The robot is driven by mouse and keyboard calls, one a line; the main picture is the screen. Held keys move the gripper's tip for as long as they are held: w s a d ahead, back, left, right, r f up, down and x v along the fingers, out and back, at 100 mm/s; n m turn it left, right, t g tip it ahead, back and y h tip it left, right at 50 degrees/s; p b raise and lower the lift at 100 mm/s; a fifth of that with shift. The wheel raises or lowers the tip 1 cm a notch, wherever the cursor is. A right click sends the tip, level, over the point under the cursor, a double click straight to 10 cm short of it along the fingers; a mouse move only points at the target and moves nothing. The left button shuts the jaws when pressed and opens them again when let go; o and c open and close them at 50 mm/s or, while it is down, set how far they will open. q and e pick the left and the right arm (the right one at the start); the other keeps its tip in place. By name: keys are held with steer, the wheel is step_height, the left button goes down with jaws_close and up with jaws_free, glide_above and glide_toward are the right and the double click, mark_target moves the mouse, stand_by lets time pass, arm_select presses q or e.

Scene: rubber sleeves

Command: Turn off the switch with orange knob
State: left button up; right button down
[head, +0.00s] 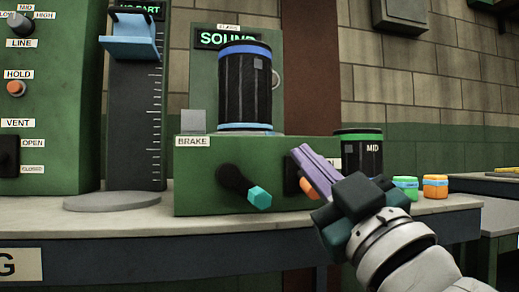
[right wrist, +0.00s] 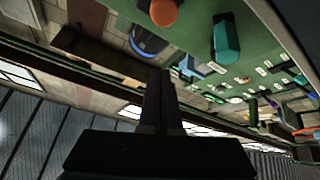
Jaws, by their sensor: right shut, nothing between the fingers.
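The orange knob (head: 307,186) is on the front of the green box (head: 215,190), on a dark switch plate. My right gripper (head: 302,154) covers part of this switch, so its lever position is hard to tell. The right wrist view shows the orange knob (right wrist: 164,12) at the top, beyond my gripper (right wrist: 161,74). My right gripper is shut and empty, with its purple fingers pointing up and left in front of the box. I cannot tell whether the fingers touch the switch. My left gripper is not in view.
A black lever with a teal knob (head: 259,197) sticks out left of the orange one, near the BRAKE label (head: 192,141). A black cylinder (head: 245,88) stands on the box. Green (head: 405,188) and orange (head: 435,187) small pieces stand at right on the bench (head: 110,228).

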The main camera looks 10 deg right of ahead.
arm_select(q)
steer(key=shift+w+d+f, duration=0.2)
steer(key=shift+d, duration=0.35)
arm_select(e)
steer(key=f+v, duration=0.1)
steer(key=v, duration=0.7)
steer(key=shift+w+d, duration=0.35)
